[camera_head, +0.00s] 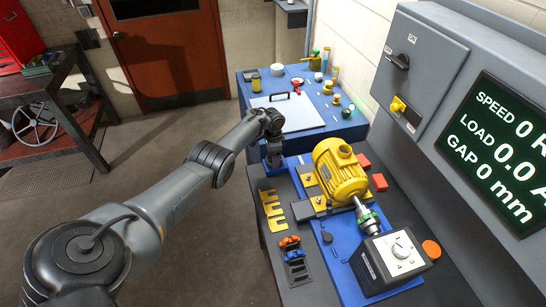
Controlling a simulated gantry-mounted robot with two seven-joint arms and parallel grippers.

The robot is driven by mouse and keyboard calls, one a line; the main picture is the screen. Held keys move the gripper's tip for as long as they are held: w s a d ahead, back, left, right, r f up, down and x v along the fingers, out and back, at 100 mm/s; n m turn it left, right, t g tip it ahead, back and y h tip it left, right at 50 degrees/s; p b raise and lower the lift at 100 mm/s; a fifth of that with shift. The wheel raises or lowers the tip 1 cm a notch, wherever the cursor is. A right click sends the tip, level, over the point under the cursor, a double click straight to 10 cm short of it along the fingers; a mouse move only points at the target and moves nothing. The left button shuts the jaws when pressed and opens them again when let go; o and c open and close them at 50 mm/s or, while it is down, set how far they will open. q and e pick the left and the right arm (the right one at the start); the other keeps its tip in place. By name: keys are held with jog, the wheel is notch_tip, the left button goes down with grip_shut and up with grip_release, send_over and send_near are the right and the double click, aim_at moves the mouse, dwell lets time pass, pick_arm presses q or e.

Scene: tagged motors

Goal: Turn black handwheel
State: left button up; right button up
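A dark spoked wheel (34,126) sits on the shelf of the bench at far left, well away from my grippers. A small dark round knob (327,237) stands on the blue base plate in front of the yellow motor (341,172); I cannot tell if it is a handwheel. My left arm reaches in from the lower left. Its gripper (273,160) points down beside the motor table's far left corner, left of the motor. It is small and dark, and I cannot tell if its fingers are open or what they touch. My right gripper is out of view.
A grey box with a white dial (402,247) stands right of the motor's shaft. Yellow slotted shims (271,209) and a tray with orange and blue pieces (294,258) lie at left. A control cabinet (425,62) and screen (500,150) bound the right. A blue bench (247,94) stands behind.

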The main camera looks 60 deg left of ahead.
pick_arm(q)
jog(key=shift+m, duration=0.4)
jog(key=o, duration=1)
jog(key=shift+r, duration=0.15)
notch_tip(320, 180, up, 11)
jog(key=p, duration=0.4)
jog(key=shift+f+p, duration=0.2)
jog(key=shift+p, duration=0.1)
